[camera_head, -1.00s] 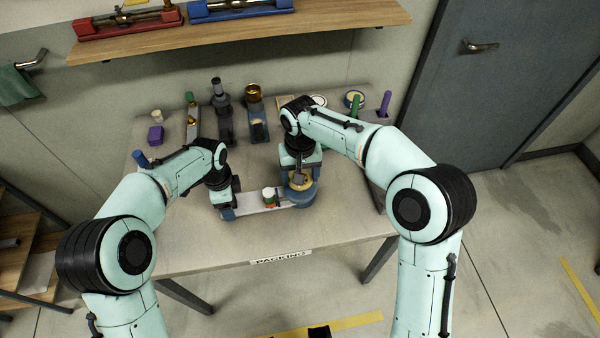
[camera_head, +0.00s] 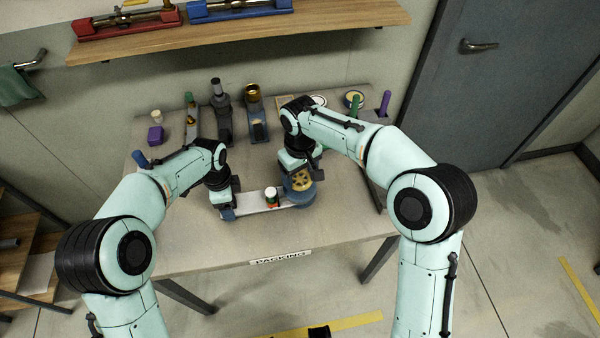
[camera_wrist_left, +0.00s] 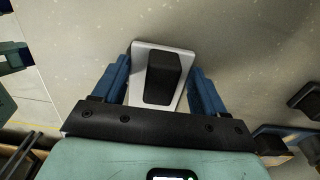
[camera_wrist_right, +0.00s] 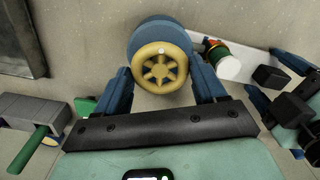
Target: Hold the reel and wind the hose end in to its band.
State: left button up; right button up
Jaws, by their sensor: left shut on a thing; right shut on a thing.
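The reel (camera_head: 303,197) is a blue drum with a yellow spoked wheel (camera_head: 298,180) on top, at the right end of a pale base plate (camera_head: 248,203) on the table. My left gripper (camera_head: 228,204) is shut on a black block (camera_wrist_left: 163,78) at the plate's left end. My right gripper (camera_head: 301,172) is shut on the yellow wheel; in the right wrist view its fingers flank the wheel (camera_wrist_right: 160,68). A small upright piece (camera_head: 271,196) with white, green and red-orange parts stands on the plate beside the drum. I cannot make out the hose end or its band.
The table (camera_head: 190,240) has a clear front part with a PACKING label (camera_head: 281,257). Along its back stand a purple block (camera_head: 155,134), a black device (camera_head: 220,105), a brass-topped stand (camera_head: 254,108) and a green-handled item (camera_head: 355,104). A wooden shelf (camera_head: 340,17) hangs above.

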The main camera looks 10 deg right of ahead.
aim_at(300, 178)
jog(key=o, duration=1)
jog(key=shift+o, duration=0.2)
jog(key=shift+r, duration=0.1)
notch_tip(300, 178, up, 12)
pick_arm(q)
jog(key=o, duration=1.6)
